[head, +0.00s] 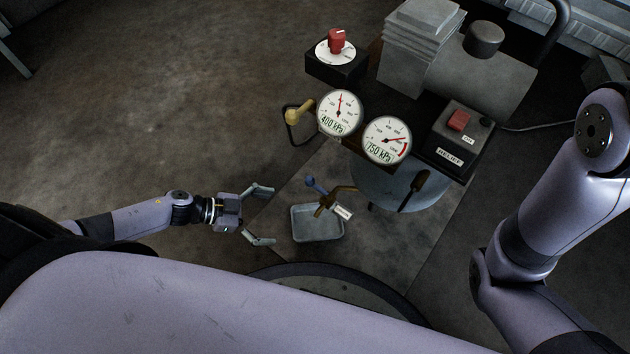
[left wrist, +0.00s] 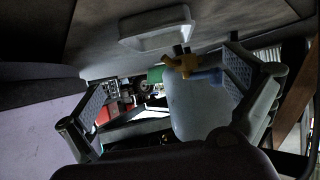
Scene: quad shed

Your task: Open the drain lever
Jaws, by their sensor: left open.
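The drain lever (head: 316,186) is a small blue handle on a brass valve (head: 325,204), low on the grey tank (head: 388,187). A white tag (head: 343,212) hangs beside it; its text is too small to read. My left gripper (head: 268,215) is open and empty, to the left of the lever and apart from it. In the left wrist view the blue lever (left wrist: 208,76) and the brass valve (left wrist: 184,64) show between the open fingers, nearer the right finger. My right arm shows at the right, but its gripper is out of the picture.
A grey tray (head: 318,238) lies on the floor below the valve. Above are two gauges (head: 340,113) (head: 387,140), a red knob (head: 337,42) on a black box and a red switch (head: 458,120). A yellow-handled crank (head: 298,112) juts left. The floor at left is clear.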

